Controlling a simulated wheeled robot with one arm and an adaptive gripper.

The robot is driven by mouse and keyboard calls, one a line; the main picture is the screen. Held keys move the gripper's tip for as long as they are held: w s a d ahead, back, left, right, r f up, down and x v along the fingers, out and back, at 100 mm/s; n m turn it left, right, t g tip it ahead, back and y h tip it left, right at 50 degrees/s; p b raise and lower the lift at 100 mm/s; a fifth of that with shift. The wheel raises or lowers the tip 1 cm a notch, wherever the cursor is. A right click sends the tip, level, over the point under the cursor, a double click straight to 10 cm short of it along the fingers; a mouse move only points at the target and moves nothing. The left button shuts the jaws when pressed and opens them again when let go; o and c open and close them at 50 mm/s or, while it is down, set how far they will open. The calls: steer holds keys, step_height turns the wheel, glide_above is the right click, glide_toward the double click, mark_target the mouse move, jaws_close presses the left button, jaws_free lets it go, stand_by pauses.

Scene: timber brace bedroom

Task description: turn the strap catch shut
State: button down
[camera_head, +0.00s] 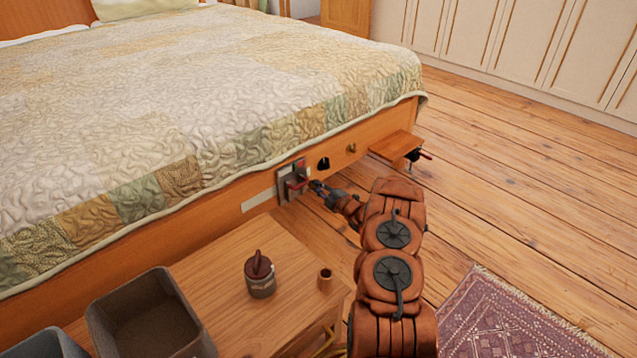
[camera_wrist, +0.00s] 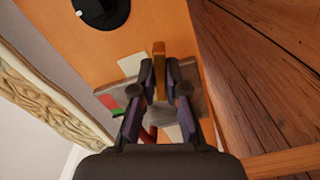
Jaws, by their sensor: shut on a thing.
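The strap catch (camera_head: 284,188) is a grey plate with a red part on the wooden side rail of the bed. In the wrist view its grey plate (camera_wrist: 188,82) shows behind my fingers, with a green and a red patch at its left edge. My gripper (camera_head: 314,186) reaches it from the right. In the wrist view my gripper (camera_wrist: 160,85) is closed around a narrow yellow-brown bar (camera_wrist: 158,58) that stands out between the fingertips. The fingers hide much of the catch, so I cannot tell its exact turn.
A black round knob (camera_head: 323,163) and a small brass knob (camera_head: 351,149) sit right of the catch on the rail. A wooden ledge (camera_head: 397,144) juts out beyond.

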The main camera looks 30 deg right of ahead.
steer(key=m+p, duration=0.8)
steer(key=m, duration=0.6)
stand_by(0.5)
steer(key=c, duration=1.2)
jaws_free()
steer(key=s+d, duration=0.1)
steer(key=s, duration=1.1)
steer(key=shift+d, duration=0.3)
